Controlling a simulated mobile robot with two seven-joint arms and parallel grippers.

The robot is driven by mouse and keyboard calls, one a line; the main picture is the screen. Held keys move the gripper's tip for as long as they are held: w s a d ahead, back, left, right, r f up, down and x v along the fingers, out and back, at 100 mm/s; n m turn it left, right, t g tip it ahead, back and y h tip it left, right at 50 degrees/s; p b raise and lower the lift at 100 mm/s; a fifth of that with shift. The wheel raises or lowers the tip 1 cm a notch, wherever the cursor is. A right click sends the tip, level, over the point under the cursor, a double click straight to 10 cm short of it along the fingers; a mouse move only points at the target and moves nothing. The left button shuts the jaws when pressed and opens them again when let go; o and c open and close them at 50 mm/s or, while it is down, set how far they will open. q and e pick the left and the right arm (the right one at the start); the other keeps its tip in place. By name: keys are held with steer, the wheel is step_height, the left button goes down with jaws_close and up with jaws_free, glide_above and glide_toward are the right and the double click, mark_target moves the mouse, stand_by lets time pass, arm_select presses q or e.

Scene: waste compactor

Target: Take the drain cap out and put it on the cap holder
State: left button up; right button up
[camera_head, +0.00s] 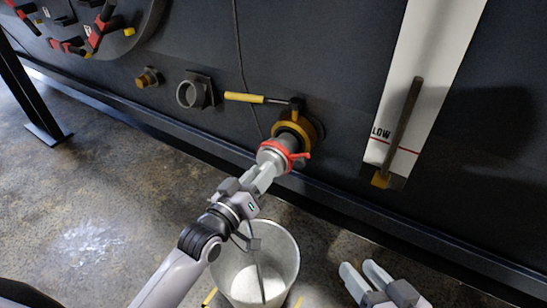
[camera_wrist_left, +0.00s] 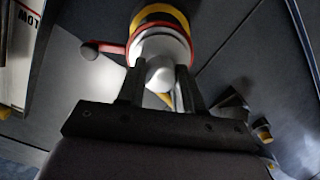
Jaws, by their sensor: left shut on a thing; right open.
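The drain cap (camera_head: 280,154), grey with a red ring and red side lever, sits at the end of the brass drain outlet (camera_head: 306,128) on the dark wall. My left gripper (camera_head: 262,174) is shut on the cap's grey knob. In the left wrist view, the cap (camera_wrist_left: 160,45) is straight ahead, and the gripper (camera_wrist_left: 161,82) has a finger on each side of the knob. A dark ring on a square bracket, apparently the cap holder (camera_head: 210,92), is on the wall left of the outlet and looks empty. My right gripper (camera_head: 362,272) is open and empty at the bottom.
A valve with a yellow handle (camera_head: 245,97) sits just above the outlet. A metal bucket (camera_head: 287,240) stands on the floor below. A gauge marked LOW (camera_head: 402,130) is on the right, and a small brass fitting (camera_head: 148,78) left of the ring.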

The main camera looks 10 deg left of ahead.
arm_select(q)
steer(key=shift+s+a+r, duration=0.1)
steer(key=shift+s, duration=0.15)
arm_select(e)
steer(key=shift+r, duration=0.3)
arm_select(q)
steer(key=p+v, duration=0.4)
steer(key=v, duration=0.2)
steer(key=shift+s, duration=0.3)
arm_select(e)
steer(key=shift+r, duration=1.85)
arm_select(q)
steer(key=shift+a, duration=0.1)
stand_by(0.4)
